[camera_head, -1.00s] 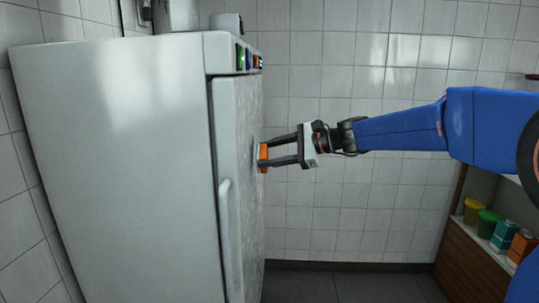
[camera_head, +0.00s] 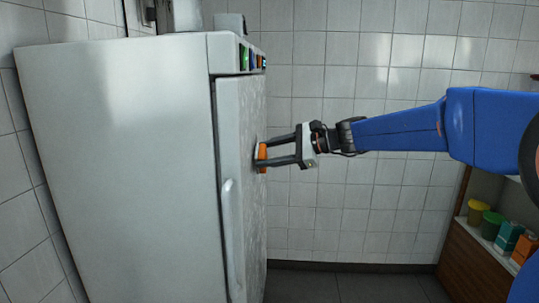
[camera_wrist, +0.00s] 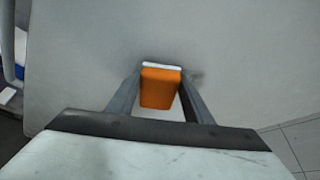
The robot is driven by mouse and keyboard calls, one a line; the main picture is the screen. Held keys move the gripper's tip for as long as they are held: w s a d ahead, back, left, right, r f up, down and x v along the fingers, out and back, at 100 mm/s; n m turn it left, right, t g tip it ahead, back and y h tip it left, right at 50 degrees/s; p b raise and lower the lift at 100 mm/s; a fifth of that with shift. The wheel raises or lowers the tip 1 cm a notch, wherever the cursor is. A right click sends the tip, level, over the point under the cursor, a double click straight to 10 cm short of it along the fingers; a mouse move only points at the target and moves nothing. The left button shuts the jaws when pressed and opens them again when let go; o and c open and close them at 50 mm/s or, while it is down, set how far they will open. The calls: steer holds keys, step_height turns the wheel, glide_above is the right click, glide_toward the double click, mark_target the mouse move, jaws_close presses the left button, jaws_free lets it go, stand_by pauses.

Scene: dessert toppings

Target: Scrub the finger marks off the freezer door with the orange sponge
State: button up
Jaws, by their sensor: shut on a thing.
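The orange sponge (camera_head: 262,156) is between the two fingers of my gripper (camera_head: 265,154), which is shut on it. In the wrist view the sponge (camera_wrist: 160,90) shows a white layer on its far side, against or very close to the door. The freezer door (camera_head: 240,130) is the grey-white front of the tall freezer, seen at a steep angle, with a long vertical handle (camera_head: 231,235) below and left of the sponge. In the wrist view a faint dark smudge (camera_wrist: 197,76) shows on the door just right of the sponge. Whether sponge and door touch is hard to tell.
Coloured labels (camera_head: 252,59) line the freezer's top front edge. A low shelf unit at the right holds a yellow tub (camera_head: 478,211), a green tub (camera_head: 491,225) and cartons (camera_head: 508,237). The floor (camera_head: 350,283) before the freezer is clear.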

steer(key=shift+a, duration=0.35)
steer(key=shift+w, duration=0.1)
steer(key=shift+w+r, duration=0.8)
steer(key=shift+w, duration=2.95)
steer(key=shift+s, duration=3.9)
steer(key=shift+r, duration=0.75)
steer(key=shift+w+d, duration=0.2)
steer(key=shift+w, duration=3.7)
steer(key=shift+d, duration=0.1)
